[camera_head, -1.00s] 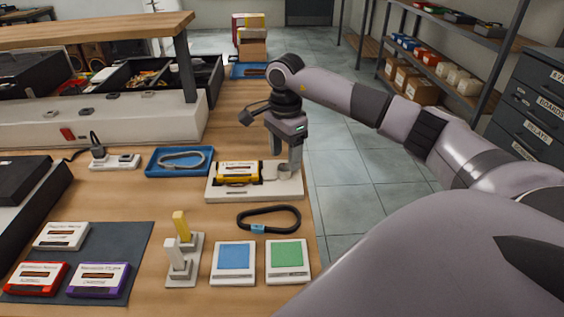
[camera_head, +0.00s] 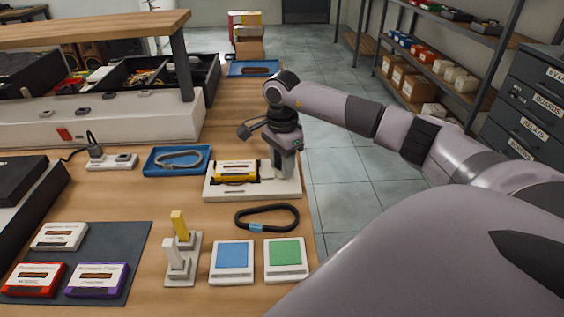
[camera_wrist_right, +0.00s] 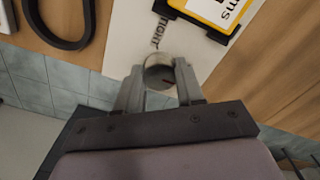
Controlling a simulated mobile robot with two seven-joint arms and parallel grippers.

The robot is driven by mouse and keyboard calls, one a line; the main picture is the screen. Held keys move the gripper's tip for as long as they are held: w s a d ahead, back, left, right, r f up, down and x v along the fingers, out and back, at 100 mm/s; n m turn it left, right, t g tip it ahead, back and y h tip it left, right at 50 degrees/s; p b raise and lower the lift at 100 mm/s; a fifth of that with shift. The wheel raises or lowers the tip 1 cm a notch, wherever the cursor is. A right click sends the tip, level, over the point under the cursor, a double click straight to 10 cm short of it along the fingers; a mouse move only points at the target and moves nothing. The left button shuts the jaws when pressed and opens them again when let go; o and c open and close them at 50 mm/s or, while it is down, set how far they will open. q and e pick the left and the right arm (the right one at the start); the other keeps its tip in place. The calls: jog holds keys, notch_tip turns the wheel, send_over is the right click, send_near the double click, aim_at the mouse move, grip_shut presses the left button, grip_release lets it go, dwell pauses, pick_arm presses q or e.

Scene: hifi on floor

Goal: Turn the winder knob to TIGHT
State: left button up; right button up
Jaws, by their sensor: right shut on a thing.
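The winder is a white plate (camera_head: 222,193) near the right edge of the bench, with a yellow cassette (camera_head: 238,170) seated on it. The winder knob (camera_wrist_right: 158,73) is a round grey knob at the plate's end. In the right wrist view my right gripper (camera_wrist_right: 159,80) has its two fingers on either side of the knob, shut on it. A dark mark shows on the knob's face, and part of the word TIGHT is printed on the plate beside it. In the head view my right gripper (camera_head: 284,172) points down and hides the knob. My left gripper is out of view.
A black belt loop (camera_head: 267,217) lies in front of the winder. A blue tray (camera_head: 178,161) with a cable is to its left. Blue (camera_head: 232,262) and green (camera_head: 286,260) pads and a stand with two levers (camera_head: 183,260) are nearer. Several cassettes lie on a dark mat (camera_head: 133,240).

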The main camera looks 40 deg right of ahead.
jog(key=shift+m, duration=0.3)
jog(key=m, duration=0.2)
jog(key=shift+r+m+p, duration=0.1)
jog(key=shift+m+p, duration=0.25)
jog(key=shift+m, duration=0.05)
jog(key=m+p, duration=0.1)
jog(key=m, duration=0.3)
jog(key=m+p, duration=0.1)
jog(key=m, duration=0.4)
jog(key=shift+m+p, duration=0.3)
jog(key=shift+m, duration=1.3)
jog(key=o, duration=1)
jog(key=shift+o, duration=0.2)
